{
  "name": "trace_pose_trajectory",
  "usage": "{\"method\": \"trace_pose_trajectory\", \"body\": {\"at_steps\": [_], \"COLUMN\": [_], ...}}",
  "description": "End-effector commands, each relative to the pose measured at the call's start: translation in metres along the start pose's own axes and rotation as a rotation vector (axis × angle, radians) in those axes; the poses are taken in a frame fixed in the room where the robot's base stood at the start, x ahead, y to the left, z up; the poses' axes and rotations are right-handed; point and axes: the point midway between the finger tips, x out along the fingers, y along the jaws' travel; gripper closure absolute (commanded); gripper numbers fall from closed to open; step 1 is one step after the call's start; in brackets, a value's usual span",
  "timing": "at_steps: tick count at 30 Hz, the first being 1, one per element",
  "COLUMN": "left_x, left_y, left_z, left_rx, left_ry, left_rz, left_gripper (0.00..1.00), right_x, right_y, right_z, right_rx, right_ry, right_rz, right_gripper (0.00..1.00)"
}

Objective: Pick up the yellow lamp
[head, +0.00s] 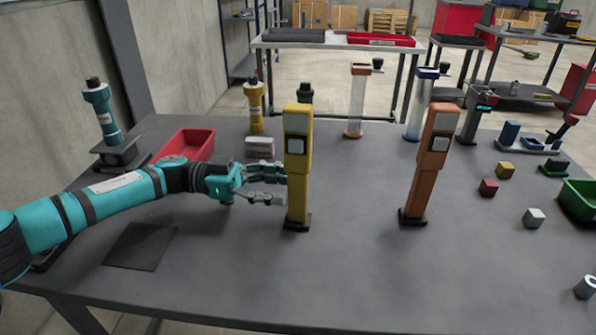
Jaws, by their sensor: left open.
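The yellow lamp (297,150) stands upright on a small black base on the grey table, with a pale square panel on its front. My left gripper (279,186) is open and empty at the lamp's left side. Its fingers point right towards the lamp's body at about mid to lower height. The fingertips are very close to the lamp, and I cannot tell whether they touch it. My right gripper is not in view.
A similar orange lamp (430,160) stands to the right. Small cubes and a green bin (580,205) lie at the right. The table's front middle is clear.

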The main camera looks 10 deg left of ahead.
Motion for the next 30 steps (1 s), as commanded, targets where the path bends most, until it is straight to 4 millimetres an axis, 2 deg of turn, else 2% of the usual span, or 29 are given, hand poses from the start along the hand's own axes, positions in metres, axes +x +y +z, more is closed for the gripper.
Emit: {"method": "trace_pose_trajectory", "body": {"at_steps": [3,7,16,27,29,30], "left_x": [0.020,0.036,0.042,0.041,0.041,0.041], "left_y": [0.001,0.001,0.001,0.001,0.001,0.001], "left_z": [0.000,0.000,0.000,0.000,0.000,0.000], "left_rx": [0.000,0.000,0.000,0.000,0.000,0.000], "left_ry": [0.000,0.001,0.000,0.000,0.000,0.000], "left_rz": [0.006,0.004,0.001,0.001,0.001,0.001], "left_gripper": [0.44,0.44,0.44,0.91,0.99,1.00], "right_x": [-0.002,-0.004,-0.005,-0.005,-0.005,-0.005], "right_y": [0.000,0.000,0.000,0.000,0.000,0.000], "right_z": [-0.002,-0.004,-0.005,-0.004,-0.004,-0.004], "right_rx": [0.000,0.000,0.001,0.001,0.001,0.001], "right_ry": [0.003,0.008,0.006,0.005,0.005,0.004], "right_rz": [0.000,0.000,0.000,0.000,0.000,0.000], "right_gripper": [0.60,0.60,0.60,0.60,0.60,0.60]}}
